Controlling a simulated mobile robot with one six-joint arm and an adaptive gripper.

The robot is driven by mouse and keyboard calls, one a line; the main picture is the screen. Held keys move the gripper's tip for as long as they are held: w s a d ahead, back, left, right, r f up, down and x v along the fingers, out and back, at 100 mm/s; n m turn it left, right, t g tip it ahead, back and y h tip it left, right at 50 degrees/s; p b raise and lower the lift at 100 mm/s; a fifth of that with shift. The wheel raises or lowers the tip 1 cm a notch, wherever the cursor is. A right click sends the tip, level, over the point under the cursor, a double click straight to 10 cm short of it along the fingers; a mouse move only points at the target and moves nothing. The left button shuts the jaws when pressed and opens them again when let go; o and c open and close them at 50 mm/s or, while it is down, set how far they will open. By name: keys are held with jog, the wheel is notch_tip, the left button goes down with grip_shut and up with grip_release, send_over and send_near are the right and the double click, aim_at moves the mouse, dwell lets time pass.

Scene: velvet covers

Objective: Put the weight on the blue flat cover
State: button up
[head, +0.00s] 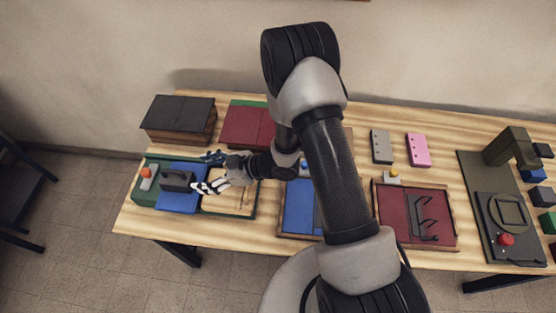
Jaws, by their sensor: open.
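The dark weight (177,181) with a raised handle stands upright on the blue flat cover (176,202) at the left end of the table. The cover lies on a green-edged base, left of a bare wooden section. My gripper (207,172) is open just right of the weight, with its fingers spread towards it. One finger has black and white stripes. I cannot tell whether either finger touches the weight. My arm crosses the middle of the view and hides part of the table.
A block with an orange knob (147,178) stands left of the weight. A dark-topped wooden box (180,119) and a dark red panel (246,125) are behind. Another tray with a blue panel (297,207) is to the right. A red tray (395,218) and a dark machine (494,205) stand farther right.

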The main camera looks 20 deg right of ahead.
jog(key=w+d+r+m+t+h, duration=0.3)
jog(key=w+d+r+h, duration=0.45)
jog(key=d+r, duration=0.45)
jog(key=s+d+r+m+h, duration=0.4)
jog(key=d+r+h, duration=0.1)
jog(key=d+r, duration=0.5)
jog(key=s+r+m+g, duration=0.1)
jog(key=s+r+m, duration=0.2)
jog(key=s, duration=1)
jog(key=s+r+m+g, duration=0.2)
jog(key=s+r+m, duration=0.1)
jog(key=s, duration=1)
jog(key=shift+s+a+r+g, duration=0.3)
jog(key=shift+s+r, duration=0.1)
jog(key=shift+r, duration=0.2)
jog(key=shift+f, duration=0.1)
notch_tip(320, 180, down, 6)
jog(key=b, duration=0.6)
